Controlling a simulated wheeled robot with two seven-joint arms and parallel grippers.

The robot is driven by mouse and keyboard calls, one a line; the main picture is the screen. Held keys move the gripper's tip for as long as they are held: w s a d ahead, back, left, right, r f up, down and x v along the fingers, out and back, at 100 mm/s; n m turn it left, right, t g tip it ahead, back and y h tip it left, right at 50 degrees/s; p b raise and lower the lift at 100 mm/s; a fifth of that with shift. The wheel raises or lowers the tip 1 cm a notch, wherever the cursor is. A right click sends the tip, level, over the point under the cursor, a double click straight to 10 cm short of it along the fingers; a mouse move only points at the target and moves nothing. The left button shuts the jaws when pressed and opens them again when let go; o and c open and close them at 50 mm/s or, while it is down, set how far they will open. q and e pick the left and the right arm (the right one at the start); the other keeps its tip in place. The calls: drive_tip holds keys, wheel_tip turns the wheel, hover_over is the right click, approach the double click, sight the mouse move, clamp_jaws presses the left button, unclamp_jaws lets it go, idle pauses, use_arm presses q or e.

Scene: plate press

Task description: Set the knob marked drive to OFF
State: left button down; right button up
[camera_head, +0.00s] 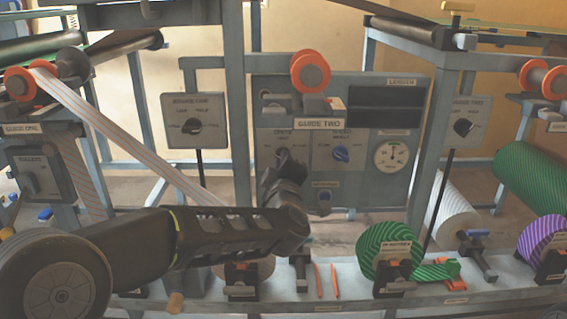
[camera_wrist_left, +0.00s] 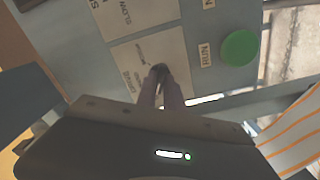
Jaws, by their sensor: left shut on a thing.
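The drive knob (camera_wrist_left: 157,71) is a small dark knob on a pale plate (camera_wrist_left: 126,78) in the left wrist view, mostly hidden between my fingers. My left gripper (camera_wrist_left: 160,80) is shut on it, with the fingers at the plate. In the head view my left gripper (camera_head: 284,160) reaches the left side of the grey control panel (camera_head: 370,180) and covers the knob. Which mark the knob points at cannot be read. My right gripper is in neither view.
A green button (camera_wrist_left: 240,48) is near in the wrist view. An orange-ended roller (camera_head: 310,72) juts out above. A striped web (camera_head: 125,135) slants down on the left.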

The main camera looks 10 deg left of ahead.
use_arm(q)
drive_tip(key=c, duration=1.5)
unclamp_jaws()
drive_tip(key=shift+o, duration=0.2)
drive_tip(key=p+v, duration=0.2)
drive_tip(key=v, duration=0.6)
drive_tip(key=shift+w+f, duration=0.1)
drive_tip(key=shift+w, duration=0.05)
